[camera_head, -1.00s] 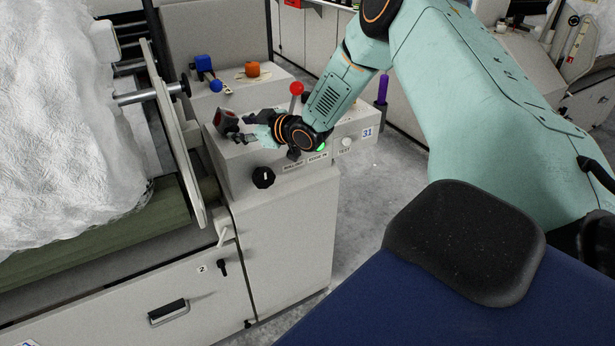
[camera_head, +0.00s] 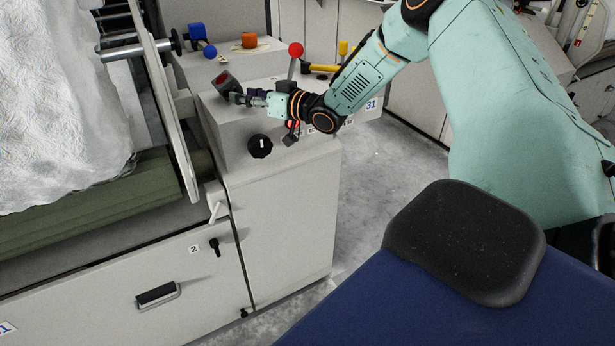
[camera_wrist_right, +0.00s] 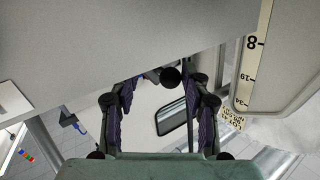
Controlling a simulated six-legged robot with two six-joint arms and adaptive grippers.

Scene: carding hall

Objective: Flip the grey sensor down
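A small grey housing with a dark red face (camera_head: 226,83), which seems to be the sensor, sits tilted on the light grey console (camera_head: 230,122) in the head view. My right gripper (camera_head: 240,98) is at its lower right side, very close. I cannot tell whether they touch. In the right wrist view the fingers of my right gripper (camera_wrist_right: 162,108) stand apart, with nothing clearly held. A round dark knob (camera_wrist_right: 171,77) shows beyond the fingertips. A plain grey surface (camera_wrist_right: 110,35) fills the top of that view. My left gripper is in neither view.
A red-ball lever (camera_head: 296,50) stands just behind my right wrist. A black rotary knob (camera_head: 260,146) is on the console front. A blue block (camera_head: 196,31), an orange object (camera_head: 249,40) and a yellow-handled tool (camera_head: 320,68) lie behind. The white roll (camera_head: 60,110) is at left.

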